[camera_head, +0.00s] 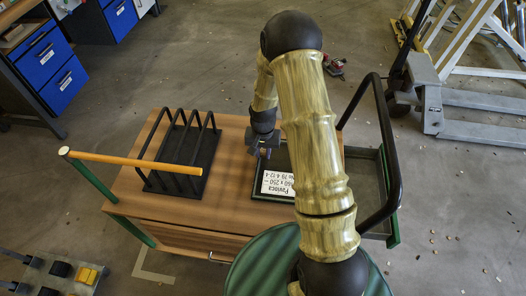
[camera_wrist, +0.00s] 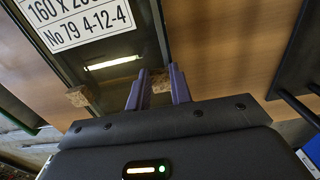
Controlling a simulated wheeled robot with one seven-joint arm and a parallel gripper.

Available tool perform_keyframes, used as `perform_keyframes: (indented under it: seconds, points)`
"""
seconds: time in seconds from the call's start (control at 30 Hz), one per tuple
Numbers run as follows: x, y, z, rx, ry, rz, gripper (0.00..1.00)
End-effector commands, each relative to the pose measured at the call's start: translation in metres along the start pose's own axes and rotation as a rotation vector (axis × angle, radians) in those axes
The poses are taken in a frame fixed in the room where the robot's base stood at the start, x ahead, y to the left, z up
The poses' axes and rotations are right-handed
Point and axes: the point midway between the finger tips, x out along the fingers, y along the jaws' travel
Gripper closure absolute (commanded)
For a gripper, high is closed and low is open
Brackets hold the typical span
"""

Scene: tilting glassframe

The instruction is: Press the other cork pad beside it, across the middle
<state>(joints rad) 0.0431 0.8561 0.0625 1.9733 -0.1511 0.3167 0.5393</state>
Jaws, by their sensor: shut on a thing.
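A dark-framed glass pane (camera_wrist: 152,40) with a white label (camera_wrist: 75,20) fills the upper left of the wrist view. One small cork pad (camera_wrist: 77,97) sits at a lower corner of the pane. Another cork pad (camera_wrist: 160,83) shows between my fingers. My gripper (camera_wrist: 159,76) is shut on this second pad, at the pane's near edge. In the head view my gripper (camera_head: 264,150) is over the pane's upper left edge; the pads cannot be made out there.
A black rack with upright loops (camera_head: 180,155) stands on the table to the left. A wooden bar handle (camera_head: 130,158) crosses the table's left end. A black tubular handle (camera_head: 388,150) rises at the right. Bare wooden table top (camera_head: 228,165) lies between rack and pane.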

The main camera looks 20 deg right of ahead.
Motion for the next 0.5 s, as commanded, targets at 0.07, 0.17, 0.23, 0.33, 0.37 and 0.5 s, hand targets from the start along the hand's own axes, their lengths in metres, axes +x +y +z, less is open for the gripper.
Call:
perform_keyframes:
  seconds: [0.07,0.17,0.23,0.33,0.37,0.5]
  points:
    - [0.0005,0.0001,0.0001,0.000,0.000,0.000,0.99]
    - [0.0006,0.0001,0.0001,0.000,0.000,0.000,0.99]
    - [0.0006,0.0001,0.0001,0.000,0.000,0.000,0.99]
    - [0.0007,0.0001,0.0001,0.000,0.000,0.000,0.99]
    - [0.0007,0.0001,0.0001,0.000,0.000,0.000,0.99]
    - [0.0008,0.0001,0.0001,0.000,0.000,0.000,0.73]
